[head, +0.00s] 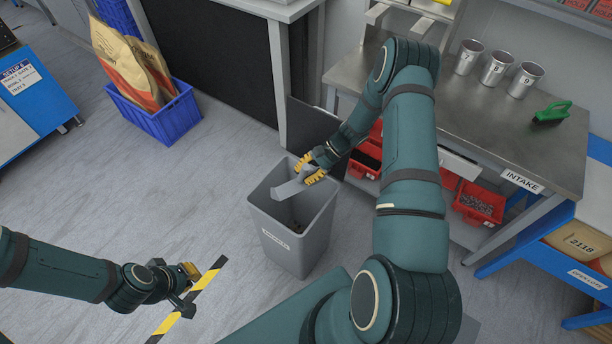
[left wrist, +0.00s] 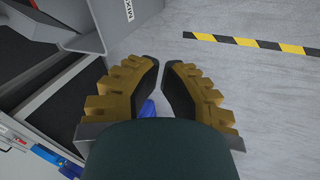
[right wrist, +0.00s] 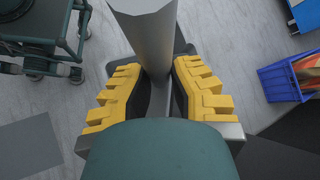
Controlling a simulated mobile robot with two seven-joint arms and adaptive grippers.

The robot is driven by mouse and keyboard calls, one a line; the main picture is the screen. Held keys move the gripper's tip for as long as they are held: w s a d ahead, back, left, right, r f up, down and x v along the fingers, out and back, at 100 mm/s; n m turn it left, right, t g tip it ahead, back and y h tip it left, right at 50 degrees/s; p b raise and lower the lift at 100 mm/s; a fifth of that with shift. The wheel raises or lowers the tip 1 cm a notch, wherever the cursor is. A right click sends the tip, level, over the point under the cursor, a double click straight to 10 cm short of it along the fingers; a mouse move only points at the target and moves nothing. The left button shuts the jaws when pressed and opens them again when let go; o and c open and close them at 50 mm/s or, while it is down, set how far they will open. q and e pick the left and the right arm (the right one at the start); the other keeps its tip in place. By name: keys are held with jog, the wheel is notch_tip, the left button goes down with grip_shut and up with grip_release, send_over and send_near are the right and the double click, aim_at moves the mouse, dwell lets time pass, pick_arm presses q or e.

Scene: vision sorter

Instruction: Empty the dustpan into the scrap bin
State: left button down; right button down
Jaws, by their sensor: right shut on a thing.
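The grey scrap bin (head: 295,250) stands on the floor in the middle of the head view, with some dark bits low inside. Part of it shows at the top of the left wrist view (left wrist: 120,28). My right gripper (head: 312,172) is shut on the grey dustpan (head: 289,189) and holds it over the bin's mouth. In the right wrist view, the dustpan (right wrist: 150,35) runs up from between the fingers. I cannot tell whether anything lies in it. My left gripper (head: 190,275) is shut and empty over the floor, left of the bin; its fingertips nearly touch in its wrist view (left wrist: 161,64).
A steel bench (head: 480,110) with several metal cups and a green item is at right, with red bins (head: 478,205) below. A blue crate (head: 165,120) holding paper sacks is at upper left. Yellow-black tape (head: 205,280) marks the floor. Floor left of the bin is clear.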

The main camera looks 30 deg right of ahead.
jog(key=n+t+b, duration=0.1)
jog(key=t+b, duration=0.1)
jog(key=b, duration=0.2)
jog(key=r+n+t+b, duration=0.1)
jog(key=n+t+b, duration=0.1)
jog(key=b, duration=0.3)
jog(key=shift+s+d+r+t+y, duration=0.1)
jog(key=shift+t+y, duration=0.2)
jog(key=shift+t, duration=0.2)
jog(key=n+t+b, duration=0.1)
jog(key=b, duration=0.2)
jog(key=n+t+b, duration=0.1)
jog(key=b, duration=0.2)
jog(key=shift+r+y, duration=0.3)
jog(key=shift+r, duration=0.1)
jog(key=shift+r+n+t+b, duration=0.3)
jog(key=shift+b, duration=0.2)
pick_arm(q)
notch_tip(320, 180, down, 16)
jog(key=s, duration=0.1)
jog(key=shift+d+f, duration=0.2)
jog(key=shift+f, duration=0.05)
pick_arm(e)
jog(key=shift+r, duration=0.15)
